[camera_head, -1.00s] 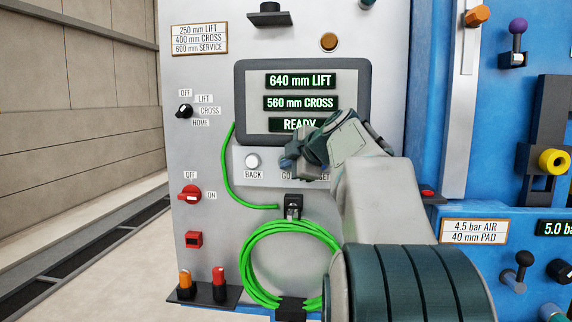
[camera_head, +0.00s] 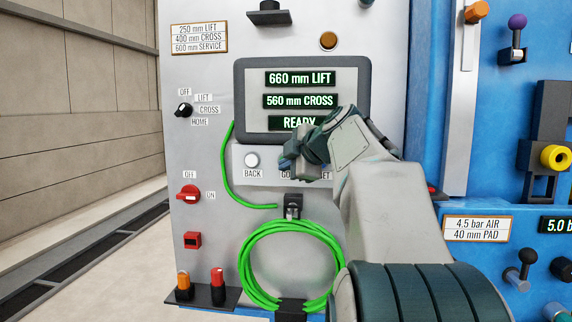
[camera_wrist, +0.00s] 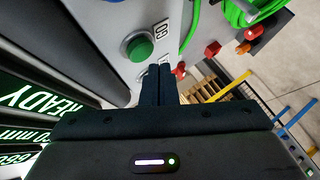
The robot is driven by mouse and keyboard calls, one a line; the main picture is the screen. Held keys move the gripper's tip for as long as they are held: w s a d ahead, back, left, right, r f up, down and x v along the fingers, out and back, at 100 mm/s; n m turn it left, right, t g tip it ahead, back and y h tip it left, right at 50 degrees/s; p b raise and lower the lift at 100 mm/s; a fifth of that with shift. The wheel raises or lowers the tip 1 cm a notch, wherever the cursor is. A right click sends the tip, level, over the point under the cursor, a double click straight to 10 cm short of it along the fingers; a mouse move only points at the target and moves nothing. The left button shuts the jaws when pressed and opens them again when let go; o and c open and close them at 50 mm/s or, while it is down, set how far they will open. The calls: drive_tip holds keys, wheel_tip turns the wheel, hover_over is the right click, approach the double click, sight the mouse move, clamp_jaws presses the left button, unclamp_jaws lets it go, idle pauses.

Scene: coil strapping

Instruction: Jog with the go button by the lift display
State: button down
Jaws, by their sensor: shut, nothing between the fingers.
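The display (camera_head: 301,100) reads 660 mm LIFT, 560 mm CROSS and READY, its last line partly covered by my arm. The green go button (camera_wrist: 138,47) shows in the wrist view beside its GO label, just up and left of my fingertips. My gripper (camera_wrist: 159,68) is shut and empty, close to the button; I cannot tell whether it touches. In the head view my gripper (camera_head: 286,163) covers the go button below the display. The white back button (camera_head: 252,160) is to its left.
A black selector knob (camera_head: 184,110) with Off, Lift, Cross and Home labels is at left. A red switch (camera_head: 189,194) sits below it. A coiled green cable (camera_head: 247,262) hangs under the buttons. Blue machinery (camera_head: 430,100) stands at right.

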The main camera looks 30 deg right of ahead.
drive_tip(key=s+a+b, duration=0.1)
drive_tip(key=s, duration=0.1)
drive_tip(key=s+a+b, duration=0.1)
drive_tip(key=s, duration=0.1)
drive_tip(key=shift+a+b, duration=0.35)
drive_tip(key=shift+b, duration=0.05)
drive_tip(key=s+a+f+m+g, duration=0.35)
drive_tip(key=a+f, duration=0.25)
drive_tip(key=f, duration=0.5)
drive_tip(key=s+a+f+m+g, duration=0.2)
drive_tip(key=s+a+f+m, duration=0.3)
drive_tip(key=f, duration=0.5)
drive_tip(key=s+a+f+m+g, duration=0.2)
drive_tip(key=s+f+m, duration=0.1)
drive_tip(key=s+f, duration=0.4)
drive_tip(key=s+a+f+m+g+h, duration=0.1)
drive_tip(key=s+a+f+m+g, duration=0.1)
drive_tip(key=s+f+m, duration=0.2)
drive_tip(key=s+f, duration=0.3)
drive_tip(key=f, duration=0.3)
drive_tip(key=shift+s+a+f+g, duration=0.2)
drive_tip(key=shift+s+f+g, duration=0.05)
drive_tip(key=shift+f+g, duration=0.1)
